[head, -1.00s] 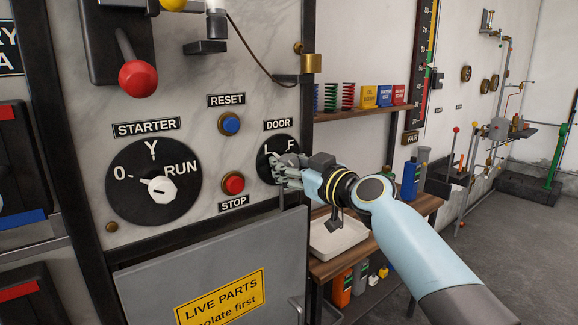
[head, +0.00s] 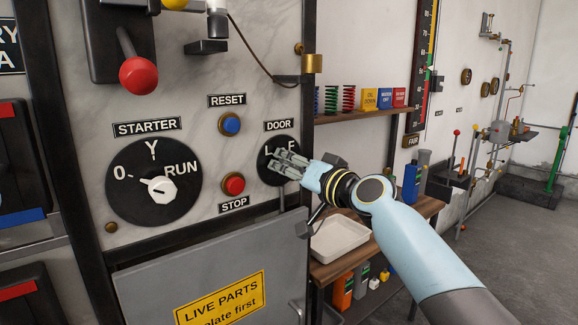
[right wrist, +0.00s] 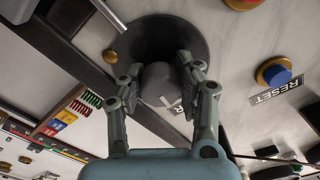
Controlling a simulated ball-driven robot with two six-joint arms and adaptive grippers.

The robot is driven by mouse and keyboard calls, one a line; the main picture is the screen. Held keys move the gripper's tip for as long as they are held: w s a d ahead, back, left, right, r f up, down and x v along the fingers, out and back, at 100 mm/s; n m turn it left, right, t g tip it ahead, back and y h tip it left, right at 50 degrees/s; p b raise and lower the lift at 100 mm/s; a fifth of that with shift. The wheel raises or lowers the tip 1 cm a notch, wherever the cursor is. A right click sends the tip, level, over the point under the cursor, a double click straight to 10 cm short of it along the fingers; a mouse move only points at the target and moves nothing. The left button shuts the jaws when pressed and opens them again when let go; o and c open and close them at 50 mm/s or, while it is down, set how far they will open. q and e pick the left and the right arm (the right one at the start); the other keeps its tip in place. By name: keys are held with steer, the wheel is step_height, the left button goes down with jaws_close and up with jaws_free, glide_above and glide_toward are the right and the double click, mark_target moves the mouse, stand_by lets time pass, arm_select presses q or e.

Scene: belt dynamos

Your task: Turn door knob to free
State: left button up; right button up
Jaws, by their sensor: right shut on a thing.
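The black door dial (head: 266,174) sits under the DOOR label (head: 278,125) on the marble panel, with the letters L and F near its top. My right gripper (head: 279,163) reaches it from the right and its fingers cover most of the dial's middle. In the right wrist view the grey door knob (right wrist: 157,84) stands between the two fingers of my right gripper (right wrist: 158,70), which are shut on its sides. A white mark shows on the knob's face. Which letter the knob points at cannot be told. My left gripper is not in view.
The red STOP button (head: 233,184) and blue RESET button (head: 231,123) are just left of the dial. The STARTER dial (head: 125,192) is farther left. The grey cabinet door (head: 150,280) is below. A shelf and workbench with a white tray (head: 340,237) stand right.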

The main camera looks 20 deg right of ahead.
steer(key=m, duration=0.3)
steer(key=shift+m+p, duration=0.95)
steer(key=shift+m, duration=1.45)
steer(key=o, duration=1.2)
steer(key=shift+c, duration=0.2)
steer(key=shift+s, duration=0.1)
steer(key=shift+s+d, duration=0.1)
steer(key=shift+s, duration=0.15)
steer(key=v, duration=1.1)
steer(key=shift+s, duration=0.2)
